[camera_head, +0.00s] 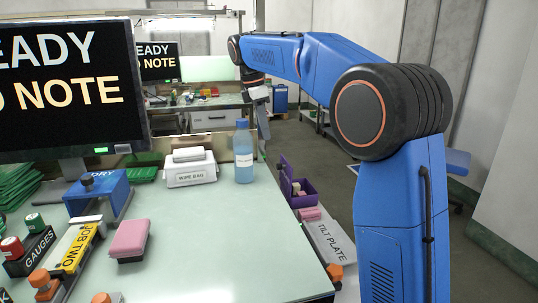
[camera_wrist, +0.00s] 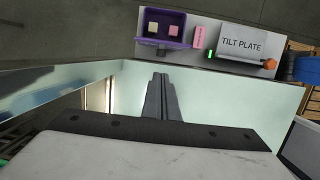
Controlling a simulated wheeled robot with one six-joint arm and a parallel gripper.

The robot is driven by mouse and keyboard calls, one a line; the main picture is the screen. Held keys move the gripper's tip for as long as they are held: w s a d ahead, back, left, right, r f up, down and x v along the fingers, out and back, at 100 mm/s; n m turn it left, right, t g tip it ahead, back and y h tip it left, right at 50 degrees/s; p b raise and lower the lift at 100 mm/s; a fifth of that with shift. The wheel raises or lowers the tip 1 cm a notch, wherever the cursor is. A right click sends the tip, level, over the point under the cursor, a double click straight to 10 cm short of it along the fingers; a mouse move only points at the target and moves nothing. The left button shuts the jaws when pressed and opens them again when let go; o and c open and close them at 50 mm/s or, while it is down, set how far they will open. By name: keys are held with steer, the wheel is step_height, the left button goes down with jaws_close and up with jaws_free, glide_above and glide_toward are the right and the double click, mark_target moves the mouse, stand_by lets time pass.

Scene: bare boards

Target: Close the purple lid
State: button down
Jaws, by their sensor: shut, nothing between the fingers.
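The purple box (camera_head: 304,199) stands on the grey tilt-plate board beyond the table's right edge. Its purple lid (camera_head: 285,170) stands raised at the box's back left, so the box is open. In the wrist view the open box (camera_wrist: 185,17) shows at the top, with a cream block (camera_wrist: 153,27) and a pink block (camera_wrist: 174,29) inside. The lid (camera_wrist: 163,43) seems to show there edge-on along the box's lower side; this is hard to tell. My gripper (camera_wrist: 160,75) is shut and empty, below and apart from the box in the wrist view. In the head view it hangs beyond the bottle.
A blue bottle (camera_head: 243,160) and a white wipe box (camera_head: 190,172) stand near the table's far right corner. A pink block (camera_head: 310,214) lies beside the purple box on the tilt-plate board (camera_head: 334,246).

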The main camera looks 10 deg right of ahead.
steer(key=x, duration=1)
stand_by(0.3)
